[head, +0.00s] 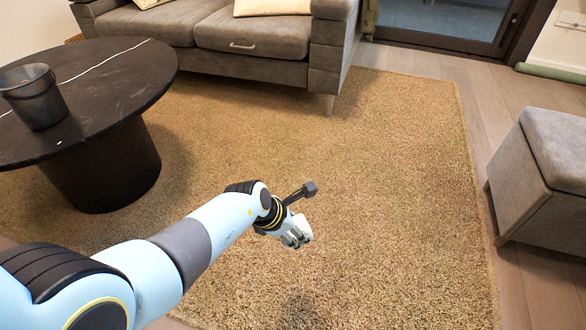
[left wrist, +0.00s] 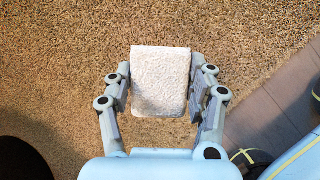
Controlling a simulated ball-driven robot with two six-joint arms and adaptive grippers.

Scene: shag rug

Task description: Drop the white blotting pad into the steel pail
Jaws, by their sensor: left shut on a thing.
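The white blotting pad (left wrist: 160,82) sits between the two fingers of my left gripper (left wrist: 161,92) in the left wrist view, with the fingers closed on its sides. In the head view my left gripper (head: 297,237) is over the rug, and a white bit of the pad (head: 304,225) shows at its fingers. A dark grey pail (head: 36,98), which looks like the steel pail, stands upright on the black round table at the left, well away from the gripper. Its inside is mostly hidden. My right gripper is not in view.
The black round table (head: 110,75) stands at the left on a thick base. A grey sofa (head: 255,62) is at the back and a grey ottoman (head: 545,170) at the right. The shag rug (head: 390,190) between them is clear.

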